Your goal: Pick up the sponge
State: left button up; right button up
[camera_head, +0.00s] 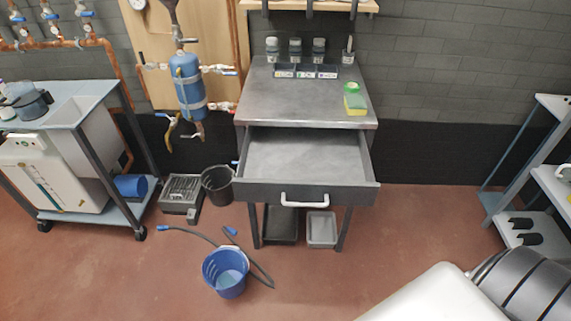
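A green and yellow sponge (356,108) lies on the grey workbench top (295,105), near its right edge. A small bright green item (351,88) is just behind the sponge, and I cannot tell whether they touch. The bench drawer (300,165) below is pulled out, and the part of its inside that shows looks empty. My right arm shows at the bottom right, but its gripper is outside the view. My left arm and gripper are not in view.
Several jars (295,50) and a small dark organizer (305,71) stand at the back of the bench. A blue bucket (226,272) and a hose are on the floor in front. A cart (85,115) stands left, and shelving (545,165) stands right. Floor right of the bench is clear.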

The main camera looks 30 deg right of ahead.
aim_at(355, 103)
jog(key=z, duration=1.4)
